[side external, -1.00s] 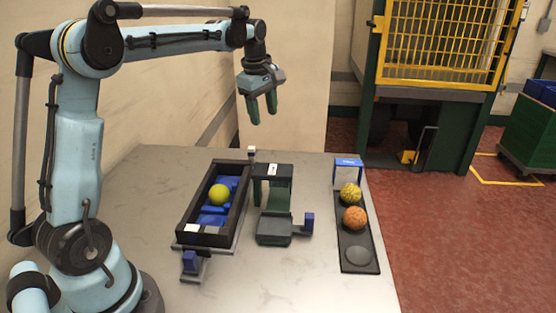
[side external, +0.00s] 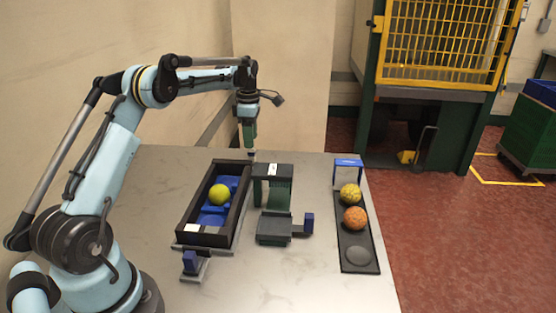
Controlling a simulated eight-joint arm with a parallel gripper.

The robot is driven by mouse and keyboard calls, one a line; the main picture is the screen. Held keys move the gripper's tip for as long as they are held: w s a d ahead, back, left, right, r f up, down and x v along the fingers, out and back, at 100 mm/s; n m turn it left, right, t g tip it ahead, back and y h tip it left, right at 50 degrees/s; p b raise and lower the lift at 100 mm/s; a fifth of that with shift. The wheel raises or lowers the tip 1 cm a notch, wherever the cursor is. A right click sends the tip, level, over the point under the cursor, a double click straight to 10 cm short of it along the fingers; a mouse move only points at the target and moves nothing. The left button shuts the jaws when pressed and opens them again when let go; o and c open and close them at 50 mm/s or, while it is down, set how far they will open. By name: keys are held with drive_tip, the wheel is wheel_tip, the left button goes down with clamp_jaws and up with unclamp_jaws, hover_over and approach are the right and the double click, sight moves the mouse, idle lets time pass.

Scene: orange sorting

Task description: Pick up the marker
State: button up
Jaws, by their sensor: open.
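No object is clearly recognisable as a marker. My gripper (side external: 249,136) points down with its green fingers above the back right corner of the black tray (side external: 181,216). It is open, though the fingers are seen nearly edge-on and overlap. Another small white patch (side external: 191,228) lies at the tray's front left corner, and a white label (side external: 272,170) is on the dark green stand (side external: 276,230).
A yellow-green ball (side external: 219,194) sits among blue pieces in the tray. A black rack (side external: 357,262) on the right holds a mottled yellow ball (side external: 350,194) and an orange ball (side external: 354,218), with an empty front seat.

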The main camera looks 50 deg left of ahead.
sight(252, 153)
drive_tip(key=shift+d+f, duration=0.1)
drive_tip(key=shift+f, duration=3.1)
clamp_jaws()
